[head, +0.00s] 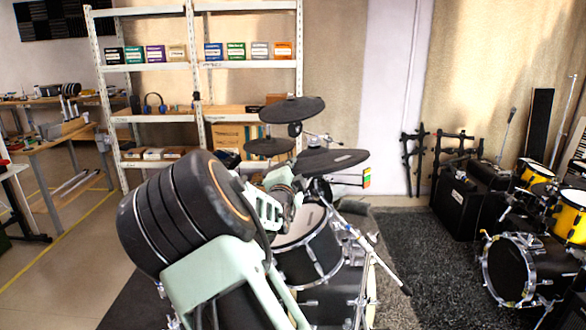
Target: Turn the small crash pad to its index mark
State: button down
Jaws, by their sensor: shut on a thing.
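Three dark round cymbal pads show on the drum kit in the head view. The one that I take for the small crash pad (338,160) is the lower right one, tilted, above the drums. Its index mark cannot be made out. My gripper (299,180) is at the near left edge of this pad, shut on it. My own pale green and black arm hides much of the gripper, so the fingertips are hard to see. An upper pad (292,109) and a left pad (269,147) sit apart, higher and farther left.
A mesh drum (309,250) on chrome stands lies below the pads, close to my arm. White shelves (198,64) with boxes stand behind. A second kit with yellow drums (568,215) is at the right. Grey carpet (420,250) between is clear.

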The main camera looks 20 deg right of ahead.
jog(key=y+b, duration=0.1)
jog(key=b, duration=0.1)
jog(key=shift+s+d+f+b, duration=0.25)
jog(key=shift+d+f+b, duration=0.05)
jog(key=shift+f+b, duration=0.1)
jog(key=shift+s+d+r+n+y+b, duration=0.15)
jog(key=shift+s+n+y+b, duration=0.2)
jog(key=shift+b, duration=0.8)
jog(key=shift+w+r+n+y, duration=0.1)
jog(key=shift+r+n+y, duration=0.15)
jog(key=shift+r, duration=0.05)
jog(key=c, duration=2)
grip_release()
jog(key=shift+r, duration=0.15)
jog(key=shift+o, duration=0.2)
jog(key=v, duration=1.2)
jog(key=shift+f, duration=0.25)
